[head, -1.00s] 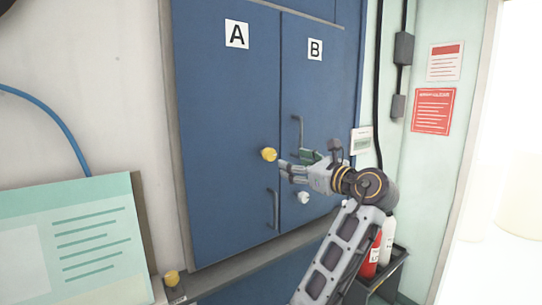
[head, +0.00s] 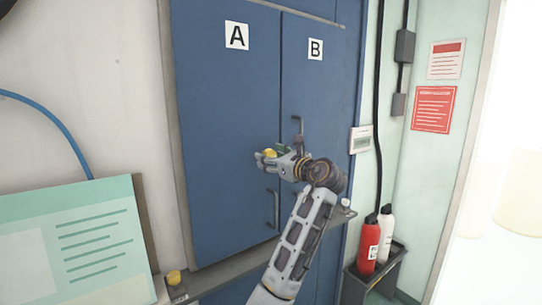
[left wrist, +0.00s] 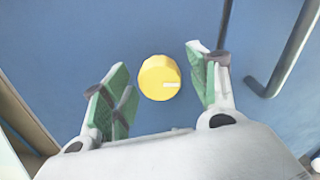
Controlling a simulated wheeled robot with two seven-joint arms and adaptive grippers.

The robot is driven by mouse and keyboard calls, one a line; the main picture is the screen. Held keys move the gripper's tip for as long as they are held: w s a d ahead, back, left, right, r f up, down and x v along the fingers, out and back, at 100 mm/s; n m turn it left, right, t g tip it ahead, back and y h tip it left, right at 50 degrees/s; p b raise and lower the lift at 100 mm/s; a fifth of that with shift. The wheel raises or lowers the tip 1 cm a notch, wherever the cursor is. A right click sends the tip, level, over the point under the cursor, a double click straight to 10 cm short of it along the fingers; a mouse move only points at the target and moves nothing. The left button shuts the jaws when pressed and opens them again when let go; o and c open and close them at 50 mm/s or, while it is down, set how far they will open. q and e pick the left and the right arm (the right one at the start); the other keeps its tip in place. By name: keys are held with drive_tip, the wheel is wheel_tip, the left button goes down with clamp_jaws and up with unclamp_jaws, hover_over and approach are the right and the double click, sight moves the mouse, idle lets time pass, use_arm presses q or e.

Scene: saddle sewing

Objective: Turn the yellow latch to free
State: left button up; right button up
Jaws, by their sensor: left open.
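The yellow latch (head: 270,154) is a round knob on blue door A, near the seam with door B. In the left wrist view the latch (left wrist: 159,78) shows a pale mark on its face pointing right. My left gripper (head: 266,158) is at the latch and partly covers it in the head view. In the left wrist view the gripper (left wrist: 158,88) is open, with one green-padded finger on each side of the latch and a gap to both. My right gripper is not in view.
Door A has a handle (head: 273,209) below the latch, and door B has a handle (head: 298,130) above my gripper. A red extinguisher (head: 368,244) and a white bottle (head: 385,233) stand in a dark holder at right. A teal board (head: 80,240) is at lower left.

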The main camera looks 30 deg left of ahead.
use_arm(q)
drive_tip(key=shift+a, duration=0.15)
drive_tip(key=shift+c, duration=0.4)
drive_tip(key=c, duration=0.9)
